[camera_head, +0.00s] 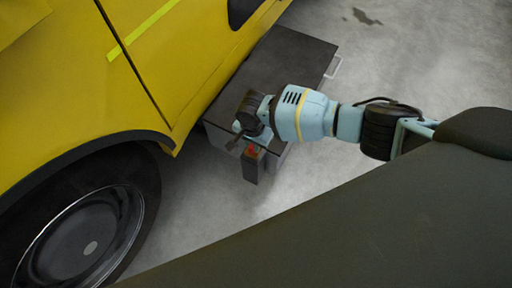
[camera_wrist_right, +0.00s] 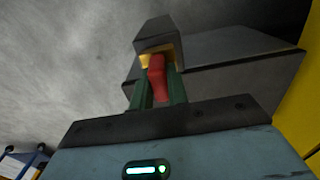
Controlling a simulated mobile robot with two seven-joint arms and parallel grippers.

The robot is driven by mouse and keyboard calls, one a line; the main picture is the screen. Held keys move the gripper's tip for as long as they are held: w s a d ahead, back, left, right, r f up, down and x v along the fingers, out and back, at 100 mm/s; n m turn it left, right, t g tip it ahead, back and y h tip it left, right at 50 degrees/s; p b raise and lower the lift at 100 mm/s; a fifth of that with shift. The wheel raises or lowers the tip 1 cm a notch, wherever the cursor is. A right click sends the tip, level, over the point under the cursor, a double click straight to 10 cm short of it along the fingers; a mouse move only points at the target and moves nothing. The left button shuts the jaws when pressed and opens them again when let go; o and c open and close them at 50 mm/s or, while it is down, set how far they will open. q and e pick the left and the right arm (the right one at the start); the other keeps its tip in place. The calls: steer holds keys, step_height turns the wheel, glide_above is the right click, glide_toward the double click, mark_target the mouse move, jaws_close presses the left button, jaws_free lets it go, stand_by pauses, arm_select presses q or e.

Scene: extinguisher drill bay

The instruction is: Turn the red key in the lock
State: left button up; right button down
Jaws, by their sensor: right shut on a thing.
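The red key (camera_head: 253,149) is a small red piece at the dark lock block (camera_head: 251,167), on the near side of a dark chest. My right gripper (camera_head: 248,141) reaches in from the right and is shut on the key. In the right wrist view, the red key (camera_wrist_right: 157,80) stands between the two green fingers of my right gripper (camera_wrist_right: 158,76). Its far end meets a yellow part (camera_wrist_right: 146,60) at the dark lock block (camera_wrist_right: 154,34). Whether the key is turned cannot be told. My left gripper is not in view.
The dark chest (camera_head: 287,62) has a pale handle (camera_head: 333,67) at its far right end. A yellow vehicle (camera_head: 80,85) with a large wheel (camera_head: 85,235) stands close on the left. Grey concrete floor (camera_head: 420,65) lies open to the right.

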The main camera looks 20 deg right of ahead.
steer(key=n, duration=0.3)
steer(key=shift+n, duration=1)
steer(key=n, duration=0.4)
steer(key=shift+n, duration=0.8)
